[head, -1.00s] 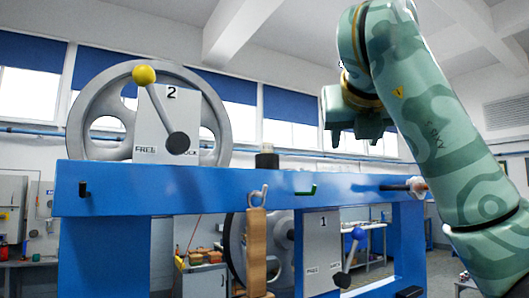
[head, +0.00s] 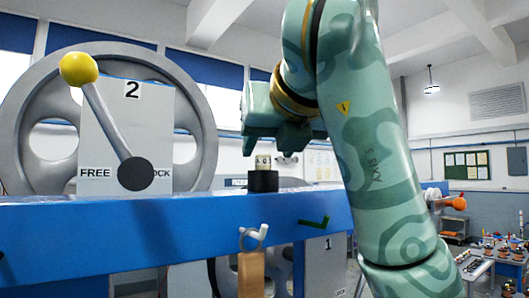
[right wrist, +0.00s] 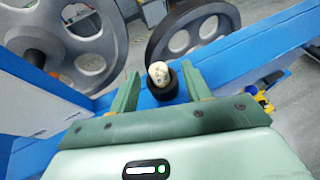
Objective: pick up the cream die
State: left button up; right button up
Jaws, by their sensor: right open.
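The cream die (head: 263,162) sits on top of a short black cylinder (head: 263,181) on the blue beam. Dark marks show on its faces. It also shows in the right wrist view (right wrist: 159,73), between and beyond the two green fingers. My right gripper (head: 270,148) is open and above the die, with its fingers pointing down. In the right wrist view the open gripper (right wrist: 160,85) has a finger on each side of the die, and no contact shows. My left gripper is not in view.
The blue beam (head: 200,225) runs across the front. A large grey wheel (head: 200,120) and a panel marked 2 with a yellow-knobbed lever (head: 105,110) stand at left. A metal hook (head: 254,234) holds a wooden block (head: 251,272) below the beam.

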aim_at(261, 160)
jog(key=shift+w+a+f, duration=0.1)
jog(key=shift+a, duration=0.15)
jog(key=shift+w+a+p, duration=0.15)
jog(key=shift+p, duration=0.15)
jog(key=p+x, duration=0.1)
jog(key=x, duration=0.3)
jog(key=shift+p, duration=0.4)
jog(key=shift+w+f, duration=0.2)
jog(key=shift+w, duration=0.2)
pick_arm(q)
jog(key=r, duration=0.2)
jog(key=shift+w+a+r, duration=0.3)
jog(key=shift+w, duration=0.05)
pick_arm(e)
jog(key=shift+s, duration=0.1)
jog(key=shift+s, duration=0.1)
jog(key=c, duration=0.3)
grip_shut()
